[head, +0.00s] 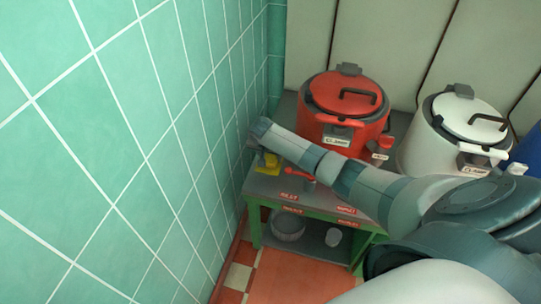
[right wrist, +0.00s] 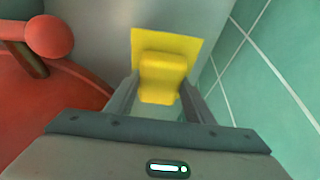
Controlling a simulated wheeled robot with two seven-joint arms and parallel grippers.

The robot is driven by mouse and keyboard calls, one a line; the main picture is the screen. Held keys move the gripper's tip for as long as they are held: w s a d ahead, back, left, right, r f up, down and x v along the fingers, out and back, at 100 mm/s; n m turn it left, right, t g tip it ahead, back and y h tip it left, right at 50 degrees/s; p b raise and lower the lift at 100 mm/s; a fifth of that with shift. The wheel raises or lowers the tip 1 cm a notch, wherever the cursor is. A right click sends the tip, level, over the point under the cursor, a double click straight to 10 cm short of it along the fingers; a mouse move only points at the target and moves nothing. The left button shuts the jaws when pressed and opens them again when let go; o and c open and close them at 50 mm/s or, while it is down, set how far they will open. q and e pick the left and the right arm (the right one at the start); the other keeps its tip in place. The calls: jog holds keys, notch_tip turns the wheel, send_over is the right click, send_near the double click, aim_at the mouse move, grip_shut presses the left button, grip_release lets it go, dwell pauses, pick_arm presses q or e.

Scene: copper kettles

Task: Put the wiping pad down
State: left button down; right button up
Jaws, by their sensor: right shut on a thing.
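The wiping pad is yellow, with a flat square base (right wrist: 190,42) and a thick raised grip block (right wrist: 162,72) in the right wrist view. My right gripper (right wrist: 160,90) has its two fingers on either side of the block and is shut on it. My left gripper is not in view.
A red kettle (head: 345,110) and a white kettle (head: 460,125) stand behind my right arm. A red handled part (head: 298,174) is just right of the pad. The green tiled wall (head: 150,130) runs close along the left. A bowl (head: 288,225) sits on the lower shelf.

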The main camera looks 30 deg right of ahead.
aim_at(271, 159)
jog(key=o, duration=0.9)
jog(key=shift+s+a+f, duration=0.1)
jog(key=shift+s+f, duration=0.05)
jog(key=shift+f, duration=0.2)
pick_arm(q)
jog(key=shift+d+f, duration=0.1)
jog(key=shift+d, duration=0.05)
pick_arm(e)
jog(key=shift+f, duration=0.1)
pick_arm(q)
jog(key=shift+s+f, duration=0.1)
pick_arm(e)
jog(key=shift+s, duration=0.15)
jog(key=shift+d, duration=0.2)
jog(key=shift+b, duration=0.3)
jog(key=shift+v, duration=0.9)
notch_tip(271, 159, up, 4)
jog(key=shift+s+a+r, duration=0.1)
jog(key=shift+r, duration=0.05)
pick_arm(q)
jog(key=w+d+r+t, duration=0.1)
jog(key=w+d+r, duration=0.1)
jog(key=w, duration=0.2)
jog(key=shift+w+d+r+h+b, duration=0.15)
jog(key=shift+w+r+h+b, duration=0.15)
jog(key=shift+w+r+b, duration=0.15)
pick_arm(e)
jog(key=shift+v, duration=6.2)
